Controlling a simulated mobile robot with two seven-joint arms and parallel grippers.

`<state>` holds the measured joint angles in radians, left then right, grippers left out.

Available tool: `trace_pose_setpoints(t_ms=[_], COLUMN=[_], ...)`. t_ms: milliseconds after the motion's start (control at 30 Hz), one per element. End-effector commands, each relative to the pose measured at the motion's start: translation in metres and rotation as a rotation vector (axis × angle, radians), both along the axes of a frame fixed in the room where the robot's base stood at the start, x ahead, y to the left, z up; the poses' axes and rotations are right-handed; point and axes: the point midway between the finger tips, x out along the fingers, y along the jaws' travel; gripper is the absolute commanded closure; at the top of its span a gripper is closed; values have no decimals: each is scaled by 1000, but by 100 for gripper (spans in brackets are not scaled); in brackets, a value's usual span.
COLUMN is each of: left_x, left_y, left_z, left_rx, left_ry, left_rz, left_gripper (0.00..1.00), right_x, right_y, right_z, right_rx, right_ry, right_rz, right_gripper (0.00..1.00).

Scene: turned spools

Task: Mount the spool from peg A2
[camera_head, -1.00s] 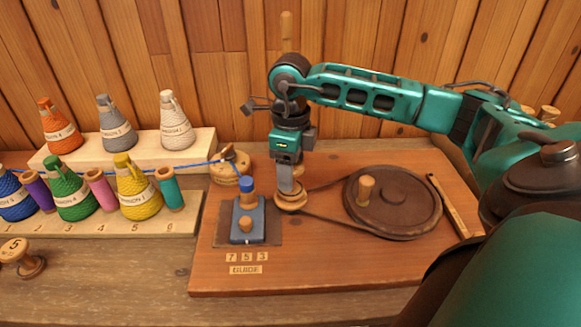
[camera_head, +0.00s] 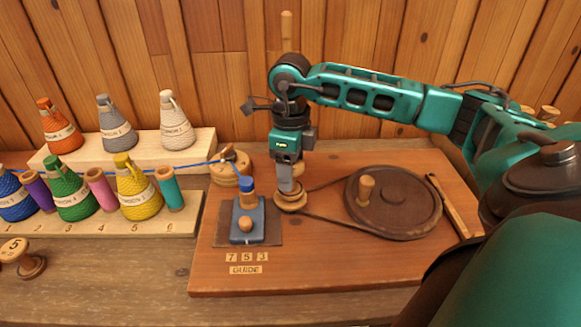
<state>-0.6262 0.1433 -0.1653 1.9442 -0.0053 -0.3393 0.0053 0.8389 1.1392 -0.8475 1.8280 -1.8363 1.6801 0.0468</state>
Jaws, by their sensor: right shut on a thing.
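My right gripper (camera_head: 288,185) points straight down over the small wooden spindle wheel (camera_head: 290,201) on the reddish board. It is shut on a spool that its fingers almost wholly hide, so I cannot tell the spool's colour or how far down it sits. The wheel is joined by a dark belt to a big dark drive wheel (camera_head: 412,208) with a wooden crank knob (camera_head: 365,188). A blue guide block (camera_head: 248,232) stands left of the gripper. No label reading A2 is legible. My left gripper is not in view.
Thread cones, such as a yellow one (camera_head: 135,195), and slim spools, such as a teal one (camera_head: 169,188), stand on the stepped rack at left. A blue thread (camera_head: 195,165) runs to a wooden post (camera_head: 231,167).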

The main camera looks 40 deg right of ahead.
Motion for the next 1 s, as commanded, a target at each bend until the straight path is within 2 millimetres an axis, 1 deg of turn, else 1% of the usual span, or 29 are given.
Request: trace_pose_setpoints(t_ms=[200,767,800,900,1000], left_x=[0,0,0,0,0], left_y=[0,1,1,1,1], left_z=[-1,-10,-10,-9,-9], left_rx=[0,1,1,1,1], left_ry=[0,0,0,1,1], left_rz=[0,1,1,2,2], left_gripper=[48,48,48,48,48], right_x=[0,0,0,0,0], right_y=[0,0,0,0,0], right_z=[-1,-13,-13,-12,-12], right_rx=[0,0,0,0,0], right_ry=[0,0,0,0,0], right_rz=[0,0,0,0,0], right_gripper=[72,72,41,31,31])
